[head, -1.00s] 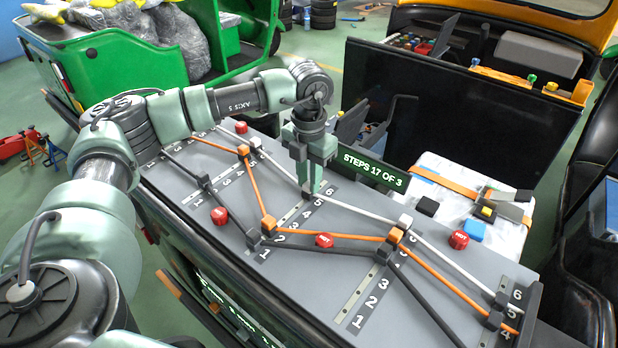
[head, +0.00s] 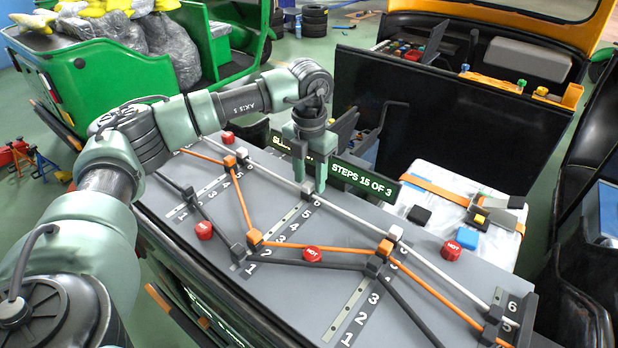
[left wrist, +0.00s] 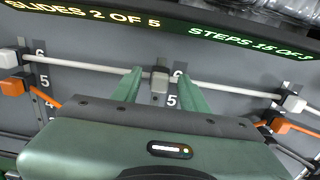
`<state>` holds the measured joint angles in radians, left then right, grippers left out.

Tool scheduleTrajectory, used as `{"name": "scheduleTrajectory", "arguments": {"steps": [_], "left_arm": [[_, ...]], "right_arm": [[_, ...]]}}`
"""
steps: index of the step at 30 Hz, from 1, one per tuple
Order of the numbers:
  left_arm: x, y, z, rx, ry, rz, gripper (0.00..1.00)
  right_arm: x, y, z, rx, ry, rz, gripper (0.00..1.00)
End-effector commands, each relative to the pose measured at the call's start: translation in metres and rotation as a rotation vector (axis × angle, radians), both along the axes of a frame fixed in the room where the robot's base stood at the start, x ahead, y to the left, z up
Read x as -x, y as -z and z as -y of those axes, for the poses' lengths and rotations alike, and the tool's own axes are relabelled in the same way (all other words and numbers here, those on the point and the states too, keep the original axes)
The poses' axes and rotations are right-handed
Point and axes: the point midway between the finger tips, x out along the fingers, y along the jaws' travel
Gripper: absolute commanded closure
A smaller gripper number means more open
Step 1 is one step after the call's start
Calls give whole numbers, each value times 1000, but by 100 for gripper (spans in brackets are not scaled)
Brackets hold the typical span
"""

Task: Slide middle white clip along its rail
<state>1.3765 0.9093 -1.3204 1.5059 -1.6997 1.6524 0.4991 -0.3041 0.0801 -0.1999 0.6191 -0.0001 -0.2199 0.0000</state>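The middle white clip (left wrist: 160,82) sits on its rail beside the numbers 6 and 5, with the white band running through it to both sides. My left gripper (left wrist: 160,86) has one finger on each side of this clip, with gaps visible between fingers and clip. In the head view my left gripper (head: 314,192) points down at the far end of the middle rail (head: 290,222), and its fingers hide most of the clip. My right gripper is in neither view.
Other white clips stand on the left (left wrist: 25,55) and right (left wrist: 294,103) rails. Orange clips (head: 255,237) and dark clips (head: 238,252) carry bands nearer. Red HOT knobs (head: 313,254) stand on the grey board (head: 280,285). A lit sign (head: 362,185) stands behind.

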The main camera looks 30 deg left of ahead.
Motion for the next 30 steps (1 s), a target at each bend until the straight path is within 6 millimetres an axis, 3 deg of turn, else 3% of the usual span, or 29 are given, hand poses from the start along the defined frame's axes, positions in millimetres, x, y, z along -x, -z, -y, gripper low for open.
{"name": "scheduleTrajectory", "arguments": {"steps": [8,21,30], "left_arm": [[1,-2,1,0,1,-3,56],[0,-67,1,0,0,-1,56],[1,-78,1,0,1,-3,56]], "right_arm": [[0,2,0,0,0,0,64],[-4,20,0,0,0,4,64],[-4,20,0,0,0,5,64]]}}
